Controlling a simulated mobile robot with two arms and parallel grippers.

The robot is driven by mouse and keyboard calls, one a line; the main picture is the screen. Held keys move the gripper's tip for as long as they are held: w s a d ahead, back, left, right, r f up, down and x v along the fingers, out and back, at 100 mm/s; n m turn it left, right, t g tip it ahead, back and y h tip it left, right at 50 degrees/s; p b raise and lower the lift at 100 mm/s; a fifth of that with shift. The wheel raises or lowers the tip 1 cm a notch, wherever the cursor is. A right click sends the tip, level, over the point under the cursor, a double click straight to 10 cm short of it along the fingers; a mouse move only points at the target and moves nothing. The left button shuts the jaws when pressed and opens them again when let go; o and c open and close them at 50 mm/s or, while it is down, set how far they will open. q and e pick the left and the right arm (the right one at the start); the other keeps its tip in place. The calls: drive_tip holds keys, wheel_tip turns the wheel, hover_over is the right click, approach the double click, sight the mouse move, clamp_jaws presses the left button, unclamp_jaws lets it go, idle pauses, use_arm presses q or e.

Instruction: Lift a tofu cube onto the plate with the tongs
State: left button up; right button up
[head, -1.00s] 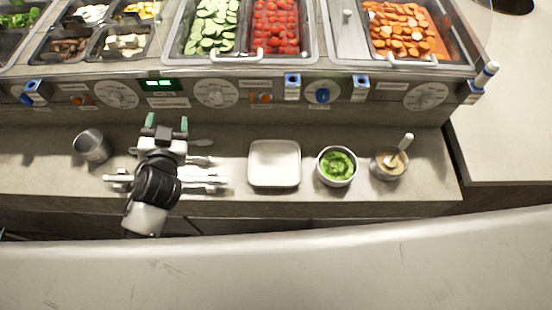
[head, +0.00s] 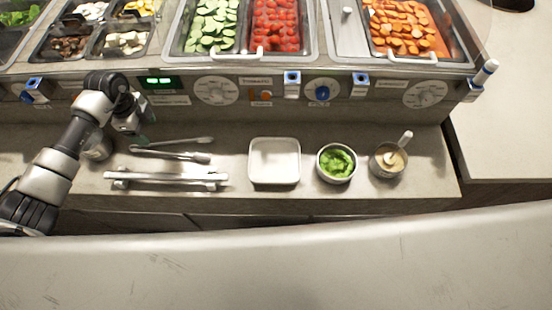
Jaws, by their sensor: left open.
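The tongs (head: 172,155) lie on the counter, their two arms spread, with the tips apart at the right. Pale cubes that look like tofu (head: 125,42) sit in a small dark bin at the upper left. The square white plate (head: 274,178) lies empty on the counter, right of the tongs. My left gripper (head: 146,128) is open, over the back of the counter, just above and left of the tongs in the picture. Its fingers are partly hidden by its own wrist. It holds nothing that I can see. My right gripper is not in view.
A metal cup (head: 98,150) stands partly behind my left arm. A metal rack-like piece (head: 165,180) lies in front of the tongs. Bowls of green food (head: 337,162) and tan sauce (head: 388,160) stand right of the plate. A panel with dials (head: 215,90) rises behind.

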sight(159, 145)
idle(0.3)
use_arm(q)
drive_tip(key=f+b, duration=0.4)
drive_tip(key=f, duration=0.1)
drive_tip(key=f+b, duration=0.2)
drive_tip(key=f, duration=0.1)
drive_tip(key=shift+d, duration=0.4)
drive_tip(key=shift+f+b, duration=0.4)
drive_tip(key=shift+f, duration=0.1)
drive_tip(key=shift+d, duration=0.1)
drive_tip(key=c, duration=0.7)
drive_tip(key=shift+r, duration=0.1)
wheel_tip(159, 145, up, 12)
drive_tip(key=p, duration=1)
drive_tip(key=shift+p, duration=0.3)
